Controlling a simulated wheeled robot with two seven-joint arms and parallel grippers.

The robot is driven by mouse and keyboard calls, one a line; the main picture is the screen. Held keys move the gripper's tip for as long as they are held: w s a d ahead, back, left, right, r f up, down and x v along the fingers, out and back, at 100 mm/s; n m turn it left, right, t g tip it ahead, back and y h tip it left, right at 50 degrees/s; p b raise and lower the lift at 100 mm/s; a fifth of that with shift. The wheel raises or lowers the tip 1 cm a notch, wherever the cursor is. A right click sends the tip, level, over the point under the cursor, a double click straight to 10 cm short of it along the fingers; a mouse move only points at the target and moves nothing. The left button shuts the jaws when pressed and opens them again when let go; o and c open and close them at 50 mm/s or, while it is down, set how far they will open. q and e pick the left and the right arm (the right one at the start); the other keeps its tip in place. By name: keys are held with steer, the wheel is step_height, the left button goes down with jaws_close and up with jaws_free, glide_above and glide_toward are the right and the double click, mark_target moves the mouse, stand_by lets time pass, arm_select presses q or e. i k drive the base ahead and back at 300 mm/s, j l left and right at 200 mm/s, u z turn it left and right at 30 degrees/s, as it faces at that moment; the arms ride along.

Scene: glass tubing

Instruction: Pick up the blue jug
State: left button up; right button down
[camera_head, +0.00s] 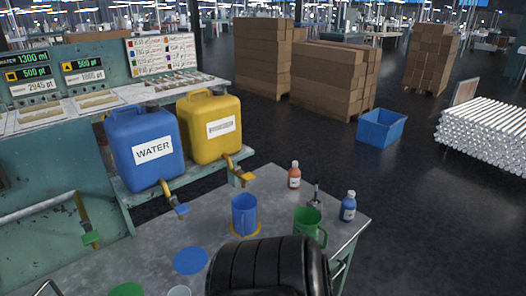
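The blue jug (244,215) stands upright on the grey worktable, on a yellow disc (258,230), with its handle facing the viewer. It is apart from any gripper in view. A black ribbed part, apparently of my own arm, fills the bottom middle of the picture and covers the table in front of the jug. Neither my left nor my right gripper's fingers show.
A green mug (308,226) stands to the jug's right, near an orange-brown bottle (294,175) and a blue bottle (348,206). Behind are a blue WATER canister (145,147) and a yellow canister (211,127) with taps. A flat blue disc (190,261) lies front left.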

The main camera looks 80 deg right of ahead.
mark_target(244, 208)
steer(key=z, duration=2.5)
